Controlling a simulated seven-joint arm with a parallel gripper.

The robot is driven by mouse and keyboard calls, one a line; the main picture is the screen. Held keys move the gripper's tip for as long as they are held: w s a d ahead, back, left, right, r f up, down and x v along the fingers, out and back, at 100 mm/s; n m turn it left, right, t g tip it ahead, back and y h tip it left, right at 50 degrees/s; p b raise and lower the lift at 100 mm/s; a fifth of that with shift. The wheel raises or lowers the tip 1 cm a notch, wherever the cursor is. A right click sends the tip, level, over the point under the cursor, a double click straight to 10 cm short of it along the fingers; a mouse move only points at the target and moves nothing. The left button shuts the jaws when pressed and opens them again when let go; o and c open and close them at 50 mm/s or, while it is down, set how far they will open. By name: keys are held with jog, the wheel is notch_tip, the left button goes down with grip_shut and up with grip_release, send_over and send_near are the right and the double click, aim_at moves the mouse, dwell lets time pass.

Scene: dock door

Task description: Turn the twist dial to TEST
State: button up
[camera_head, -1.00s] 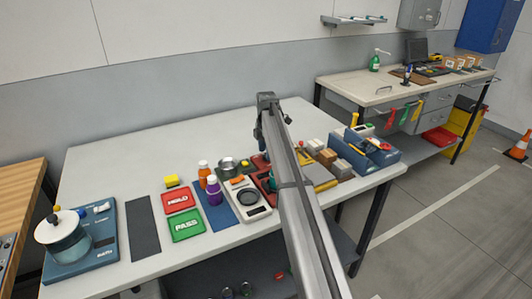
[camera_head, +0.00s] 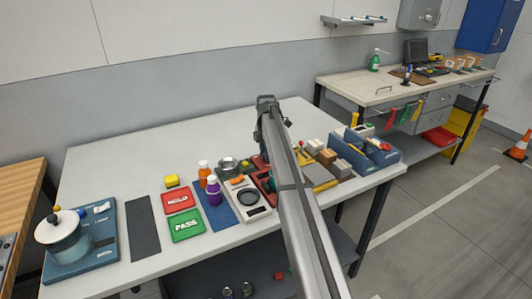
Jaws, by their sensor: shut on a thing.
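My arm reaches from the bottom edge over the bench (camera_head: 110,165) and bends down at its far end. My gripper's fingers are hidden behind my own forearm, so I cannot see what they touch. I cannot make out a twist dial or a TEST mark. A red unit (camera_head: 259,161) and a dark red tray (camera_head: 265,184) show partly beside the forearm, close to where the wrist points down. The forearm covers part of this area.
Blue bins (camera_head: 385,155) stand right. The bench's back is clear.

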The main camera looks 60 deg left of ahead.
jog(key=shift+c, duration=0.6)
jog(key=shift+m, duration=0.3)
jog(key=m, duration=1.2)
jog(key=shift+m, duration=0.4)
jog(key=m, duration=0.4)
jog(key=shift+m, duration=0.4)
jog(key=o, duration=1.1)
jog(key=shift+c, duration=0.2)
